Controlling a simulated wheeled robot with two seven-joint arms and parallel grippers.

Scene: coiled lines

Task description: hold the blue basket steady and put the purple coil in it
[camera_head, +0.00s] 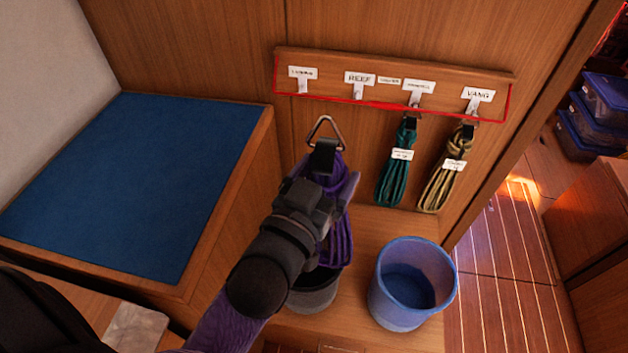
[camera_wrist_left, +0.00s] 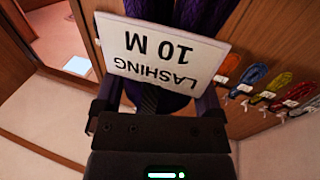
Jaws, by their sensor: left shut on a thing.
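The purple coil (camera_head: 338,240) hangs from my left gripper (camera_head: 326,188), with a metal triangular ring on a black strap at its top. My left gripper is shut on the coil's upper part, in front of the wall and below the hook rail. In the left wrist view the purple coil (camera_wrist_left: 205,12) is between the fingers, behind a white tag reading "LASHING 10 M" (camera_wrist_left: 165,52). The blue basket (camera_head: 412,285) stands upright and empty on the wooden ledge, right of the coil and lower. No gripper touches it. My right gripper is not in view.
A grey basket (camera_head: 314,293) stands below the coil, partly hidden by my left arm. A green coil (camera_head: 397,172) and a tan coil (camera_head: 446,175) hang from the hook rail (camera_head: 390,80) above the blue basket. A blue-topped bench (camera_head: 130,180) is at left.

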